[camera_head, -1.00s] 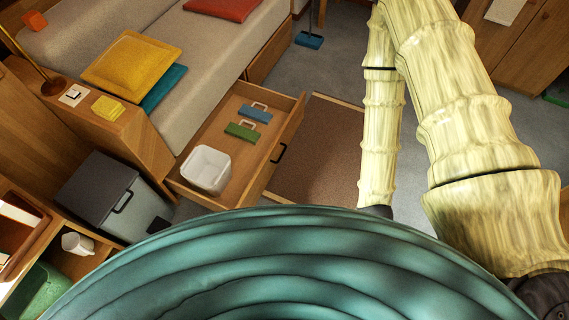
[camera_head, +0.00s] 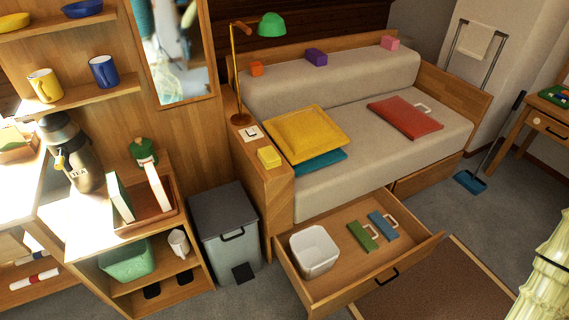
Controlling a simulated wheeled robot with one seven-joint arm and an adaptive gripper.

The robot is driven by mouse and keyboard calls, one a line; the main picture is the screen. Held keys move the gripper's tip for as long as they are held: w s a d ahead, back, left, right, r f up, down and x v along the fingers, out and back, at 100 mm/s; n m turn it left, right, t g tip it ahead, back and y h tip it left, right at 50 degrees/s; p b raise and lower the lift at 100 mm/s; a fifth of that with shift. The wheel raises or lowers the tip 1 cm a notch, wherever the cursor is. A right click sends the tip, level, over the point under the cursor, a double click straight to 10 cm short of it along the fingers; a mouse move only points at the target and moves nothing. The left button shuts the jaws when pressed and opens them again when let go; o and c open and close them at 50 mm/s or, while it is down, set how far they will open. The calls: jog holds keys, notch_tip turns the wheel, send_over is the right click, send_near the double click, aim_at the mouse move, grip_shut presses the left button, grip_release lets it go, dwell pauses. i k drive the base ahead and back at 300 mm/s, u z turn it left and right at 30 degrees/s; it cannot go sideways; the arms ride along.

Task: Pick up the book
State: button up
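Two upright, book-like things stand in a brown tray (camera_head: 150,224) on the low shelf unit at the left: one with pale pages and a green cover (camera_head: 121,197), and one pale with a reddish edge (camera_head: 158,187). They lean slightly and stand apart. I cannot tell which of them is the book of the task. A green-topped object (camera_head: 144,151) is just behind them.
An open drawer (camera_head: 420,247) juts out below the sofa, holding a white bin (camera_head: 314,251) and two handled blocks. A grey lidded bin (camera_head: 225,235) stands between shelf and sofa. A dark tea flask (camera_head: 72,150) is left of the tray.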

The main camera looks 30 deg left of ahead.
aim_at(117, 193)
jog(key=u, duration=2.3)
jog(key=k, duration=1.3)
jog(key=u, duration=0.7)
jog(key=i, duration=1.05)
jog(key=z, duration=0.15)
